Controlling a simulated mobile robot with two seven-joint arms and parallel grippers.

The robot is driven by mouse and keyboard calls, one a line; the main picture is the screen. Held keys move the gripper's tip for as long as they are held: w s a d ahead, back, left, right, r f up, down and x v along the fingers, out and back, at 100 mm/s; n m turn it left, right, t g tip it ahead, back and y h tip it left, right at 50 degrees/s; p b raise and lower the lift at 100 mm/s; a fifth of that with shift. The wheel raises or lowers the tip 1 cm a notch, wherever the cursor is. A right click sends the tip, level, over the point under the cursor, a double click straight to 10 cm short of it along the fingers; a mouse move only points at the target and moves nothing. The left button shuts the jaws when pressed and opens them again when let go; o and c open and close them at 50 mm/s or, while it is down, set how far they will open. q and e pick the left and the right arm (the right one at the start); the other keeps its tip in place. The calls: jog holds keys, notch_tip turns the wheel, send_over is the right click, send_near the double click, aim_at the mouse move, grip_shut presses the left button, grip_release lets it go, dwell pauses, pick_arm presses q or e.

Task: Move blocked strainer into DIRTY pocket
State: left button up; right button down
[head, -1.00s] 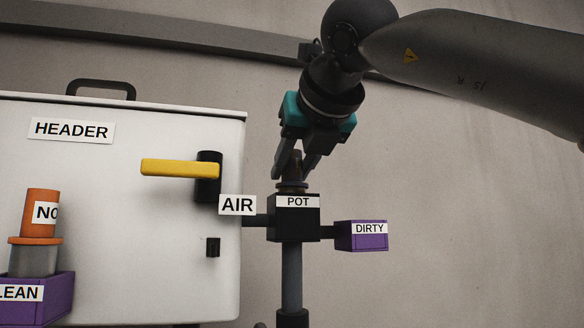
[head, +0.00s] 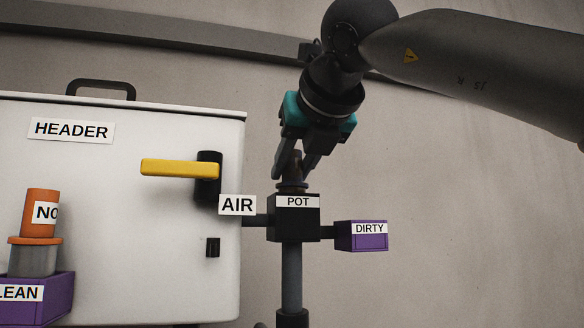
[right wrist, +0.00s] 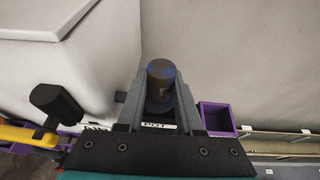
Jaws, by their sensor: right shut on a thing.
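The blocked strainer appears as a brown, stained cylinder (head: 293,166) with a flange, standing in the top of the black pot (head: 293,226). My right gripper (head: 296,172) is above the pot, its fingers on both sides of the cylinder and shut on it. In the right wrist view the dark brown cylinder top with bluish patches (right wrist: 161,84) sits between the fingers. The purple DIRTY pocket (head: 362,240) is joined to the pot's right side. In the right wrist view its open top (right wrist: 217,118) looks empty. My left gripper is not in view.
The white HEADER cabinet (head: 120,180) stands left of the pot, with a yellow AIR lever (head: 180,168) lying level. An orange and grey strainer (head: 38,235) stands in the purple pocket labelled partly "LEAN" (head: 52,303). The space above and right of the DIRTY pocket is free.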

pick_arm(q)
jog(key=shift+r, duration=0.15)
pick_arm(e)
jog(key=shift+r, duration=0.15)
notch_tip(320, 180, up, 10)
jog(key=p, duration=0.6)
jog(key=shift+p, duration=0.3)
jog(key=shift+r, duration=0.6)
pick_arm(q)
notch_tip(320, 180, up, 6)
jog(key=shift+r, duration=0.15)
